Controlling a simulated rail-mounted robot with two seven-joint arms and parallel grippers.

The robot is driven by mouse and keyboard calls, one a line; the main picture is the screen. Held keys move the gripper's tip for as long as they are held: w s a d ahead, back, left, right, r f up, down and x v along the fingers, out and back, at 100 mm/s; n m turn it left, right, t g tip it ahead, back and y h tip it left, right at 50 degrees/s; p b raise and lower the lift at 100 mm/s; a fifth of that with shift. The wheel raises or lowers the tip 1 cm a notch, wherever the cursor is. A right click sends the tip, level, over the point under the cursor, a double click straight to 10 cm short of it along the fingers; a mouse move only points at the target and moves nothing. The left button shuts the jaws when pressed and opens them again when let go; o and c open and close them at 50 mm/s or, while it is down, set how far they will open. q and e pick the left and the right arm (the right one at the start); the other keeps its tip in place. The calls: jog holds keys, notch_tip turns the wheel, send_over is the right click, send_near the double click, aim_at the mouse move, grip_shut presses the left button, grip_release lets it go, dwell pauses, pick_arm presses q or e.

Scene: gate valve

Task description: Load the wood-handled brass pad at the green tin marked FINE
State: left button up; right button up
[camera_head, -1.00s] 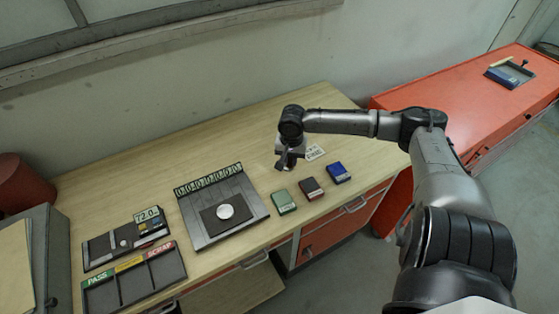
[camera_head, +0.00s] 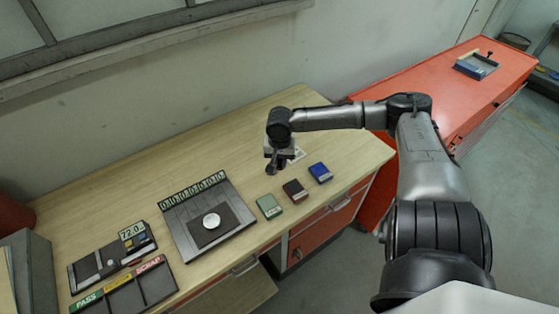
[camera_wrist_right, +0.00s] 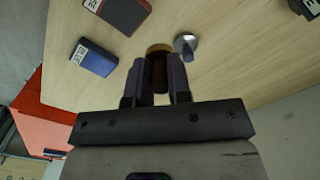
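The green tin (camera_head: 269,206) lies on the wooden bench top, left of a dark red tin (camera_head: 295,190) and a blue tin (camera_head: 319,172). Its marking is too small to read. My right gripper (camera_head: 272,168) points down behind the row of tins. In the right wrist view, its fingers (camera_wrist_right: 158,66) flank a brown handle with a brass-coloured rounded part, the wood-handled brass pad (camera_wrist_right: 159,48), and look closed on it. The pad's underside is hidden. The blue tin (camera_wrist_right: 94,57) and dark red tin (camera_wrist_right: 124,14) also show there. My left gripper is out of view.
A silvery round piece (camera_wrist_right: 186,42) stands beside the pad. Left are a dark plate with a pale disc (camera_head: 211,221) and a PASS/SCRAP tray (camera_head: 124,292). An orange cabinet (camera_head: 420,88) stands right.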

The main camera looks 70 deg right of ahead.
jog(key=shift+c, duration=1.4)
jog(key=shift+w+r, duration=0.1)
jog(key=shift+r, duration=0.1)
grip_shut()
jog(key=w+a+r+p, duration=0.4)
jog(key=r+p, duration=0.3)
jog(key=p, duration=0.1)
jog(key=s+a+f, duration=0.1)
jog(key=f, duration=0.2)
jog(key=s+a+f, duration=0.1)
jog(key=a+f, duration=0.1)
jog(key=f, duration=0.1)
jog(key=s+a+f+p, duration=0.1)
jog(key=a+f, duration=0.1)
jog(key=f, duration=0.2)
jog(key=shift+a, duration=0.2)
notch_tip(320, 180, down, 4)
jog(key=b, duration=0.5)
jog(key=shift+f+b, duration=0.25)
jog(key=shift+b, duration=0.05)
jog(key=shift+f+b, duration=0.35)
jog(key=shift+b, duration=0.2)
